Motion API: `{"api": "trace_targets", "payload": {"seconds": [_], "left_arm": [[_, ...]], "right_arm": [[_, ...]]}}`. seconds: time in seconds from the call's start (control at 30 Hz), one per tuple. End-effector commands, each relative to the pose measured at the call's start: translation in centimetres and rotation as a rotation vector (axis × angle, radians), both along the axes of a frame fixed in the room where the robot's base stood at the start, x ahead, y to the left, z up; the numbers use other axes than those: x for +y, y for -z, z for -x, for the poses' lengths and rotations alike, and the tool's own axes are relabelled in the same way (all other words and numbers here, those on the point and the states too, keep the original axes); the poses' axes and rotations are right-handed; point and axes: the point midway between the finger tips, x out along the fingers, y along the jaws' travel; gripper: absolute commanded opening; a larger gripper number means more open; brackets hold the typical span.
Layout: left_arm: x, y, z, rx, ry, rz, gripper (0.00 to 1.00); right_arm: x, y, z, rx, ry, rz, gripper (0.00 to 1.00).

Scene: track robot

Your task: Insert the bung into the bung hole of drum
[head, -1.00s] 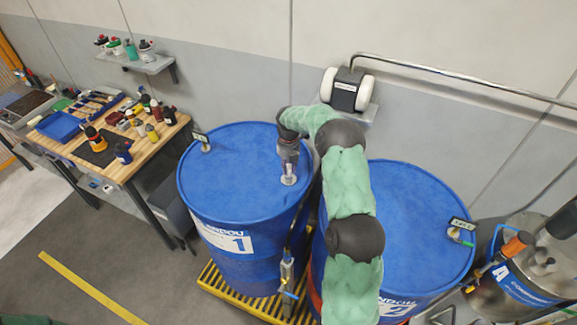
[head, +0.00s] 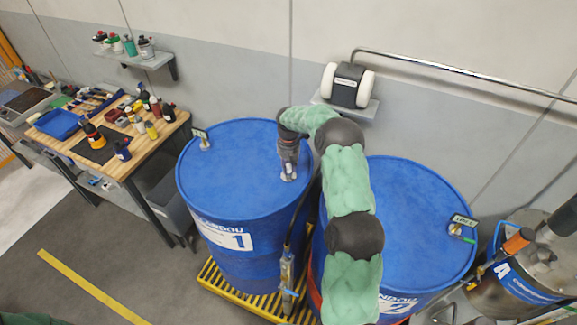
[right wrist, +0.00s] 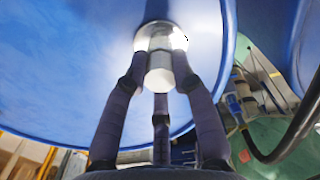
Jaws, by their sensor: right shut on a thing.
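The blue drum 1 (head: 235,160) stands upright on a yellow grating, its lid facing up. My right gripper (head: 288,172) points down at the right side of this lid. Its dark fingers are shut around the bung, a pale metal cylinder (right wrist: 158,75) between the fingertips in the right wrist view. Beyond the bung, a bright round metal fitting (right wrist: 153,32) shows at the lid; it may be the bung hole. The bung and fingers cover much of it, so I cannot tell how deep the bung sits. My left gripper is out of view.
A second blue drum (head: 415,220) stands to the right, partly behind my right arm. A steel vessel (head: 530,270) is at the far right. A tap-like fitting (head: 203,140) rises from drum 1's left edge. A cluttered workbench (head: 130,160) is at the left.

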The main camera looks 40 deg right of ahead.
Motion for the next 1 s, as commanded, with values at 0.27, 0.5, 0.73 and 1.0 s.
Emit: {"api": "trace_targets", "payload": {"seconds": [0.27,0.5,0.73,1.0], "left_arm": [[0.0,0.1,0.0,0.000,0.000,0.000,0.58],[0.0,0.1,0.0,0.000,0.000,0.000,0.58],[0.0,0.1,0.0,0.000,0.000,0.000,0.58],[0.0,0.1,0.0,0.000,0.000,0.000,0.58]], "right_arm": [[0.0,0.3,0.1,0.002,0.000,-0.001,0.54],[0.0,0.3,0.0,0.002,0.000,-0.001,0.54],[0.0,-1.4,0.0,-0.001,0.000,0.001,0.54],[0.0,-6.6,0.0,-0.002,0.000,0.001,0.54]]}}
